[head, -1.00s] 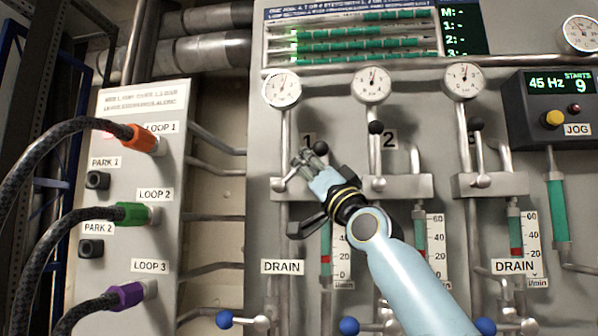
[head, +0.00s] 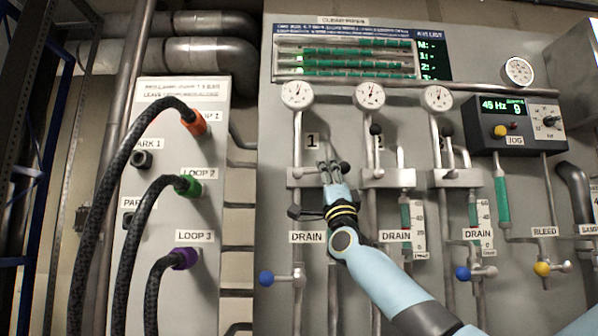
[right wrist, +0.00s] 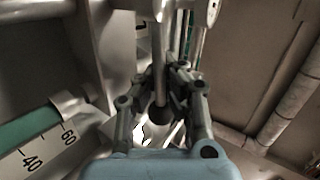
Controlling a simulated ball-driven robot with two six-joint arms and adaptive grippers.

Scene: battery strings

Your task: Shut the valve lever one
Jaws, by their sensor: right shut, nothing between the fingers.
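Valve lever one is at the "1" label (head: 312,141), on the first valve block. Its black knob (head: 344,168) shows just right of my right gripper (head: 329,168) in the head view. The lever lies nearly level toward the right, its rod mostly hidden by my fingers. The right gripper is shut and empty, with its fingers up against or close to the lever; touch cannot be told. In the right wrist view, a dark knob (right wrist: 161,115) on a rod shows between the finger linkages, with the right gripper (right wrist: 165,72) around its line. My left gripper is not in view.
Levers two (head: 376,130) and three (head: 446,130) stand upright to the right. Gauges (head: 297,95) sit above the blocks. A blue-knobbed drain handle (head: 267,278) is below. Thick cables (head: 125,170) arch from the loop panel (head: 215,110) at the left.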

